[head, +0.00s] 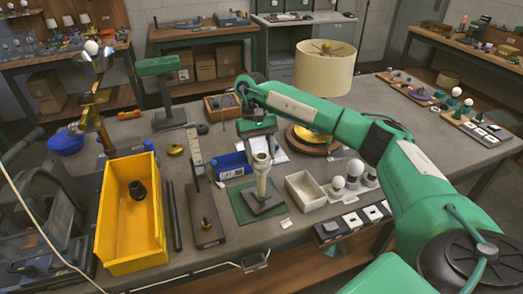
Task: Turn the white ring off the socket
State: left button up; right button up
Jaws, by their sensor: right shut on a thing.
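A pale socket (262,187) stands upright on a dark square base on the green mat (239,210) near the middle of the bench. The white ring (261,158) is at the top of the socket. My right gripper (260,152) comes down from above and is shut on the ring, with its fingers around it. The gripper partly hides the ring, and I cannot tell from this view how far the ring is turned. My left gripper is not in view.
A yellow bin (131,235) with a dark part inside stands at the left. A white tray (306,191) and several bulbs (354,168) lie right of the socket. A blue bin (231,166) is close behind it. A lamp with a cream shade (324,70) stands farther back.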

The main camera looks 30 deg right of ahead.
jog(key=shift+n+h, duration=0.3)
jog(key=shift+n, duration=0.5)
jog(key=n, duration=0.1)
jog(key=n+h, duration=0.1)
jog(key=n, duration=0.1)
jog(key=shift+a, duration=0.25)
jog(key=n+h+b, duration=0.1)
jog(key=n, duration=0.3)
jog(key=shift+a+h, duration=0.1)
jog(key=shift+h, duration=0.2)
jog(key=shift+r, duration=0.1)
jog(key=o, duration=1)
